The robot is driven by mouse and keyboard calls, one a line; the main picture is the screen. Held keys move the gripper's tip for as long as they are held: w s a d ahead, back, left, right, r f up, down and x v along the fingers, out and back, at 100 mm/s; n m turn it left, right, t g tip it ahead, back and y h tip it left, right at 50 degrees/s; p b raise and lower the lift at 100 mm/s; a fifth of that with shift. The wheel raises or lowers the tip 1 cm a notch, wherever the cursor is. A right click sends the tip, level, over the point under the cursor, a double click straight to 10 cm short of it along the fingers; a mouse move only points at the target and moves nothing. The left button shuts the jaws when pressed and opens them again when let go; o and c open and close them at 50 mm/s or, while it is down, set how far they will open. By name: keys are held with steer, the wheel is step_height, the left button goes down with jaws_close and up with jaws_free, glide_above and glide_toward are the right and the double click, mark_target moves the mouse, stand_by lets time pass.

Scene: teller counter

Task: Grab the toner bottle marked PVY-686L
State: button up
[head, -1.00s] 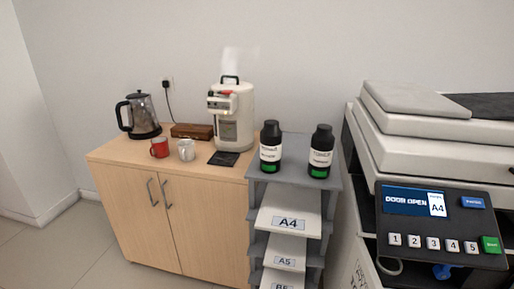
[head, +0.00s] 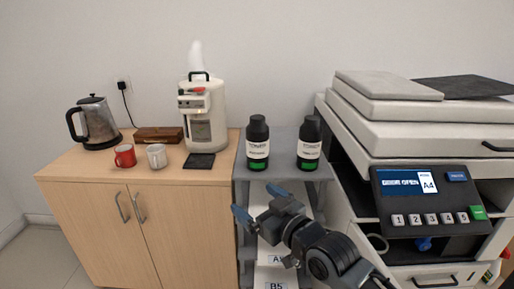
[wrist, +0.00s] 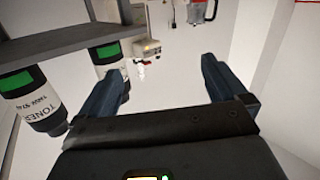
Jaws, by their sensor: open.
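Two black toner bottles with white labels and green bands stand upright on the grey shelf top (head: 283,172): a left bottle (head: 257,147) and a right bottle (head: 309,150). Their codes are too small to read in the head view. The wrist view looks upside down; a near bottle (wrist: 32,97) there reads TONER, with a code I cannot read surely. A farther bottle (wrist: 107,52) is partly hidden by a finger. My gripper (head: 258,203) is open and empty, in front of the shelf and below the bottles; its fingers also show in the wrist view (wrist: 160,72).
A copier (head: 420,130) stands close on the right, with a control panel (head: 425,196). Labelled paper trays (head: 277,259) sit under the shelf top. On the left cabinet (head: 90,190) are a kettle (head: 97,124), two mugs, a wooden box and a coffee machine (head: 203,115).

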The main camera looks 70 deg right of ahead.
mark_target(264, 143)
steer(key=w+d+r+m+h, duration=0.1)
steer(key=d+r, duration=0.1)
steer(key=d, duration=0.2)
steer(key=w+d+r+m+h, duration=0.1)
steer(key=d+r, duration=0.1)
steer(key=d, duration=0.3)
steer(key=w+d+r+m+g+h, duration=0.1)
steer(key=d+r, duration=0.2)
steer(key=d, duration=0.1)
steer(key=shift+d+h, duration=0.3)
steer(key=shift+w+d, duration=0.15)
steer(key=shift+d, duration=0.1)
steer(key=shift+p+x, duration=0.3)
steer(key=shift+x, duration=3.2)
steer(key=shift+w+a+f, duration=0.1)
steer(key=shift+f, duration=0.05)
steer(key=shift+c, duration=0.3)
steer(key=c, duration=1.2)
